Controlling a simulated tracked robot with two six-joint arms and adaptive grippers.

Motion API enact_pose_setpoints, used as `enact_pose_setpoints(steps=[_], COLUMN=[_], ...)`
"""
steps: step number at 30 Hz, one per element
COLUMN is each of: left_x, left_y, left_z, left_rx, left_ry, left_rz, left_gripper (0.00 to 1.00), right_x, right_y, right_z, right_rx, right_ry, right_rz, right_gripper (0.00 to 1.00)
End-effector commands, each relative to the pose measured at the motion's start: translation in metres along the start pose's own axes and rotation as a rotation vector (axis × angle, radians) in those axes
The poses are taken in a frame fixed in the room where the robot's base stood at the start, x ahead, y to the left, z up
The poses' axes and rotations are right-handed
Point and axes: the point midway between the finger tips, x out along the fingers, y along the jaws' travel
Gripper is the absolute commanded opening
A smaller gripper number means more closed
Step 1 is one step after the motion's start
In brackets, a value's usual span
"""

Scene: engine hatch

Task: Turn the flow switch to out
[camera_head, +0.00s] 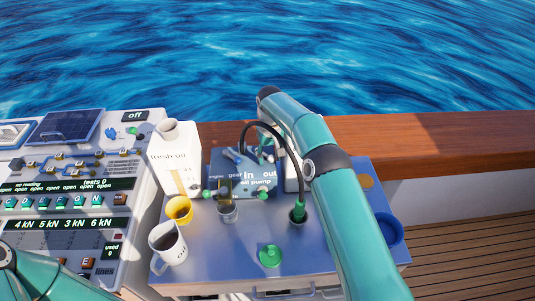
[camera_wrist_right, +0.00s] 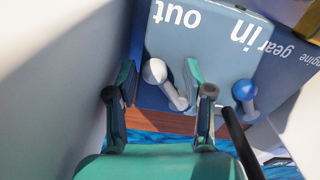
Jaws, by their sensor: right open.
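The oil pump box (camera_head: 260,180) stands at the back of the blue table, marked engine, gear, in and out. In the right wrist view its lettered face (camera_wrist_right: 200,45) appears upside down. A white ball-ended lever (camera_wrist_right: 155,72), seemingly the flow switch, leans toward the "out" side of the picture. My right gripper (camera_wrist_right: 161,80) is open, one finger on each side of this lever; I cannot tell whether either finger touches it. In the head view my right arm hides much of the gripper. Only part of my left arm shows at lower left; its gripper is out of view.
A blue-knobbed lever (camera_wrist_right: 245,90) stands just beside the right finger. A black hose (camera_head: 299,180) arches by my right arm. A white carton (camera_head: 175,165), yellow cup (camera_head: 179,210) and white mug (camera_head: 168,245) stand left. A control panel (camera_head: 70,185) is further left.

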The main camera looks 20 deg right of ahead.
Motion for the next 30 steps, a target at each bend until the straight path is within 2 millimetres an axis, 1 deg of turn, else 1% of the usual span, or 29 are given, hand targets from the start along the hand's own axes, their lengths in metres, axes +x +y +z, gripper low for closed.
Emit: enact_pose_setpoints(steps=[5, 12, 21, 30], left_x=[-0.001, 0.000, 0.000, 0.000], left_y=[0.000, 0.000, 0.000, 0.000], left_z=[0.000, 0.000, 0.000, 0.000], left_rx=[0.000, 0.000, 0.000, 0.000], left_ry=[0.000, 0.000, 0.000, 0.000], left_rz=[0.000, 0.000, 0.000, 0.000], left_gripper=[0.00, 0.00, 0.00, 0.00], right_x=[-0.013, -0.053, -0.071, -0.074], right_y=[0.000, 0.000, 0.000, 0.000], right_z=[-0.001, -0.003, -0.003, -0.002], right_rx=[-0.001, 0.002, 0.001, 0.000], right_ry=[0.003, 0.006, 0.003, 0.001], right_rz=[0.000, 0.000, 0.001, 0.000], right_gripper=[0.52, 0.52, 0.52, 0.52])
